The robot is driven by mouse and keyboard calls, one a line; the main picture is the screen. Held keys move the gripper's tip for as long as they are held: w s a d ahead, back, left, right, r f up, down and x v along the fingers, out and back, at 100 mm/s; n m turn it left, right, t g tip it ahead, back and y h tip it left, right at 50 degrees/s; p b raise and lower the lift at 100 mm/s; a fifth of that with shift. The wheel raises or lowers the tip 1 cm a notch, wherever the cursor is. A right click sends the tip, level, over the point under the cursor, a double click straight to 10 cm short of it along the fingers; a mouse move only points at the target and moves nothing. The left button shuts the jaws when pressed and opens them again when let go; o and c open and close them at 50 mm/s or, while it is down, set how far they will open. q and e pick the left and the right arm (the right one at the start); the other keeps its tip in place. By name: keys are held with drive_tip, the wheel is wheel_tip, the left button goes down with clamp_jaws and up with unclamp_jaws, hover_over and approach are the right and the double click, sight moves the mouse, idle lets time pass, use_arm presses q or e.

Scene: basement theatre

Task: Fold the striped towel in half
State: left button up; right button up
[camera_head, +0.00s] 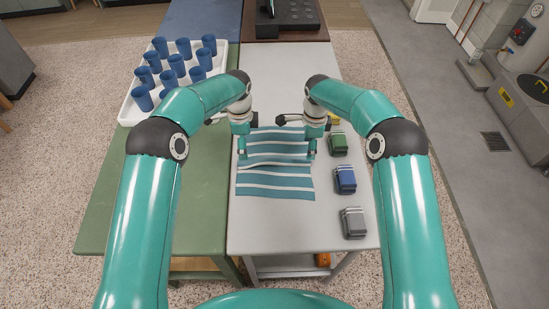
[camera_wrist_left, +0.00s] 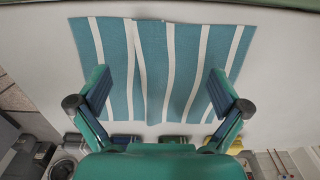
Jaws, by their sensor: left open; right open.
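The striped towel (camera_head: 275,182), teal with white stripes, lies spread on the light table. A slight ridge or crease runs across its middle, and its outline is a little uneven there. It also shows in the left wrist view (camera_wrist_left: 152,60), with its stripes running up and down. My left gripper (camera_head: 243,150) is over the towel's left edge, and in the left wrist view its fingers (camera_wrist_left: 160,95) are wide apart with nothing between them. My right gripper (camera_head: 311,149) is open at the towel's right edge. I cannot tell whether either gripper touches the cloth. The grippers hide parts of both side edges.
Right of the towel stand a green block-like item (camera_head: 338,145), a blue one (camera_head: 345,180) and a grey one (camera_head: 354,223); a yellow one (camera_head: 334,118) is partly hidden. A white tray (camera_head: 127,113) of blue cups sits on the green table (camera_head: 110,205). The light table's front is clear.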

use_arm(q)
wheel_tip(320, 180, up, 3)
drive_tip(key=shift+f+p, duration=0.15)
drive_tip(key=shift+p, duration=0.4)
wheel_tip(320, 180, up, 12)
idle(0.4)
